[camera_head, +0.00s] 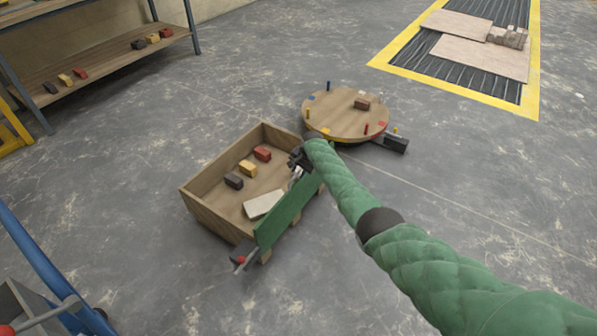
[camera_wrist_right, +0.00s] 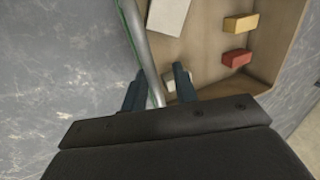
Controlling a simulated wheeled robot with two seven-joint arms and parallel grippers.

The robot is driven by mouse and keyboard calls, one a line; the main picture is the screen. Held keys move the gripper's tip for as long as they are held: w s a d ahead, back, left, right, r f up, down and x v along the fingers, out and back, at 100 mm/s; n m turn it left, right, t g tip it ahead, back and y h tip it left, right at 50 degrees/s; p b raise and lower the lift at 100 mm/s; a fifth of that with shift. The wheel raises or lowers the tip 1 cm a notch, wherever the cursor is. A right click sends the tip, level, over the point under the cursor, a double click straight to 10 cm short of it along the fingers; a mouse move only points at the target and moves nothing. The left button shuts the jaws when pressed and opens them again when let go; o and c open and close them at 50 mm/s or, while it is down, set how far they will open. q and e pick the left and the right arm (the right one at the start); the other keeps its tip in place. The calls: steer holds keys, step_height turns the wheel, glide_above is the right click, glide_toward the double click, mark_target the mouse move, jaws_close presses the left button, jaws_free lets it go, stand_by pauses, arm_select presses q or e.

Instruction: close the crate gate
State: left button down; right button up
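The wooden crate (camera_head: 222,213) stands on the floor left of my right arm. Its green gate (camera_head: 283,218) stands upright along the crate's right-hand side. A latch with a red knob (camera_head: 241,261) sits at the near corner. My right gripper (camera_head: 298,160) is at the gate's far end, by its top edge. In the right wrist view the gate's edge (camera_wrist_right: 141,50) runs between the fingers of the right gripper (camera_wrist_right: 158,88), which are apart, with a gap beside the right finger. My arm hides the gate's far end, so I cannot tell how it meets the crate. My left gripper is not in view.
Dark, yellow and red blocks (camera_head: 248,169) and a pale slab (camera_head: 263,204) lie in the crate. A round wooden turntable (camera_head: 345,112) stands just behind my right gripper. A shelf (camera_head: 95,60) is at upper left.

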steer(key=p+v, duration=0.2)
steer(key=v, duration=0.5)
steer(key=shift+r, duration=0.25)
